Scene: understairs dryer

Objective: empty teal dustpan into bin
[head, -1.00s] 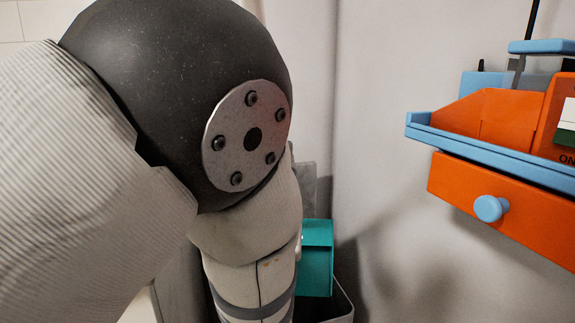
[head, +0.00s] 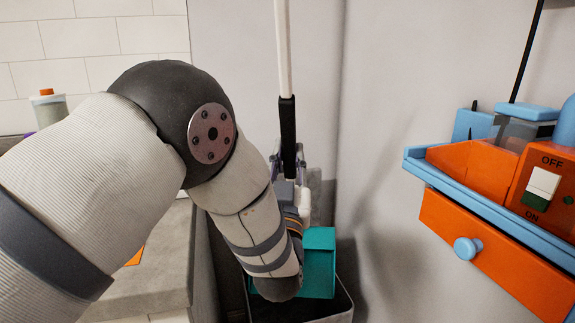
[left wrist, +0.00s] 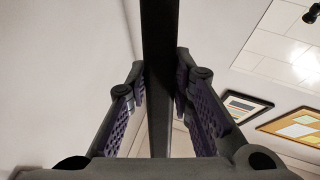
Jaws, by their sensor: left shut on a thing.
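The teal dustpan (head: 320,262) shows low in the middle of the head view, partly hidden by my left forearm. It is over or partly inside the open bin (head: 343,308); I cannot tell how deep it sits. A long upright handle, white above with a black grip (head: 288,125), rises above my left gripper (head: 290,170). The left gripper is shut on this grip. In the left wrist view the dark grip (left wrist: 158,60) runs between the two fingers. The join between handle and pan is hidden. My right gripper is out of view.
At the right, a blue wall shelf (head: 450,175) holds orange and blue items above an orange drawer (head: 500,255) with a blue knob. A grey counter (head: 165,270) and a bottle (head: 48,107) are at the left. A pale wall stands close behind the bin.

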